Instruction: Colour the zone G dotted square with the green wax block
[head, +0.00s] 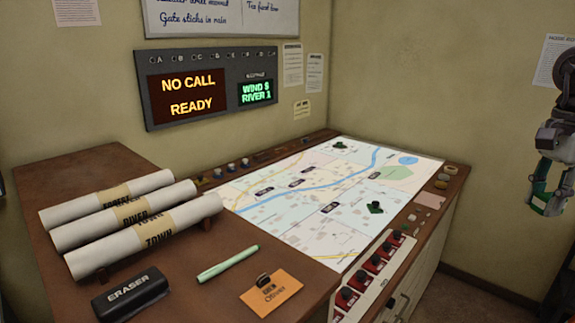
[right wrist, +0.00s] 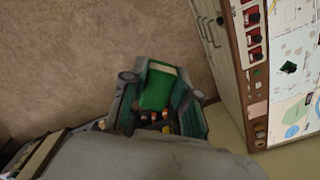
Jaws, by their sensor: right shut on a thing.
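My right gripper (head: 545,198) hangs at the far right of the head view, off the right side of the console and well apart from the map. In the right wrist view it is shut on the green wax block (right wrist: 163,87), which sticks out between the fingers over the floor. The map (head: 402,208) lies flat on the console. A dark green mark or piece (head: 375,207) shows on its right part and another (head: 340,146) near its far edge. The zone letters and dotted square are too small to make out. My left gripper is out of view.
Rolled maps (head: 150,235), an eraser (head: 130,293), a pale green marker (head: 228,264) and an orange card (head: 271,291) lie on the near left wood. Red switches (head: 372,264) line the map's near right edge. Small round items (head: 441,182) sit on the right rim.

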